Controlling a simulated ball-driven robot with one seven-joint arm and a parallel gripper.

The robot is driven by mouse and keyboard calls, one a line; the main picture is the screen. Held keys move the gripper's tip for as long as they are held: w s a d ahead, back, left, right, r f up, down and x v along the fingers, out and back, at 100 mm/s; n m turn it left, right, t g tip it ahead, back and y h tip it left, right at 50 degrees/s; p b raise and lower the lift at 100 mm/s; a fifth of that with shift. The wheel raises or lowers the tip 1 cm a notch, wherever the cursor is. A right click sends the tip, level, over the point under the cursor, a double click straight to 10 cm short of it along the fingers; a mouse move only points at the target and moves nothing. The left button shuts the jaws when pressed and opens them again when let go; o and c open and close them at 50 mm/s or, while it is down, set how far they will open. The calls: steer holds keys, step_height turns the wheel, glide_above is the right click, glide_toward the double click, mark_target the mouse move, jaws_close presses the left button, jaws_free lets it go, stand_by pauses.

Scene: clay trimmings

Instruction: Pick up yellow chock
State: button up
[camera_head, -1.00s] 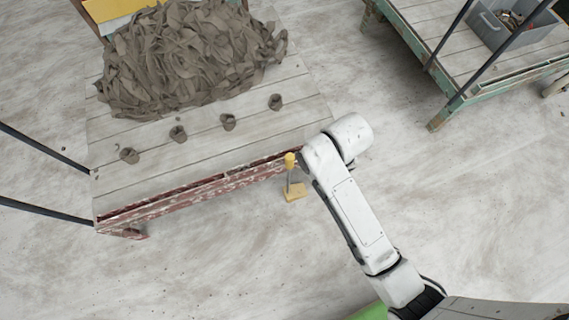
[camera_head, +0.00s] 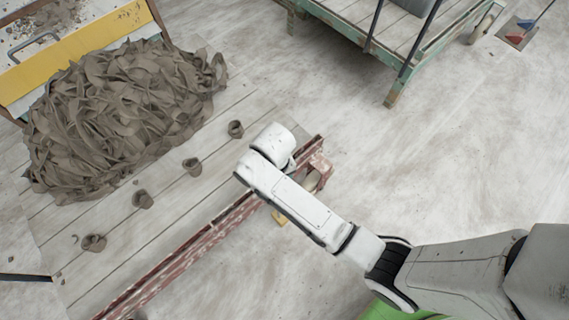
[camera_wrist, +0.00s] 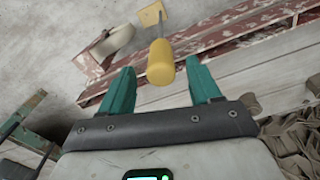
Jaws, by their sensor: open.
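The yellow chock shows in the wrist view as a thick yellow handle (camera_wrist: 160,62) on a thin rod, with a flat yellow base (camera_wrist: 152,15) beyond it on the floor. My gripper (camera_wrist: 160,76) is open, with one teal finger on each side of the handle in that view. I cannot tell whether the handle is fully between the fingers or just past their tips; no grip shows. In the head view only a bit of the yellow base (camera_head: 280,217) shows under my arm, beside the cart's red edge. My gripper and the handle are hidden there.
The red-edged plank cart (camera_head: 190,250) lies close by the chock, bearing a clay trimmings heap (camera_head: 120,115) and several small clay lumps (camera_head: 192,166). Its wheel (camera_wrist: 115,42) shows in the wrist view. A green-framed cart (camera_head: 395,92) stands at the back. Open floor (camera_head: 440,150) lies to the right.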

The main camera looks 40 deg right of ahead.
step_height(320, 180, down, 5)
steer(key=shift+a+r+b, duration=0.1)
steer(key=shift+r+b, duration=0.05)
steer(key=shift+b, duration=0.75)
jaws_close()
steer(key=shift+r, duration=0.1)
stand_by(0.6)
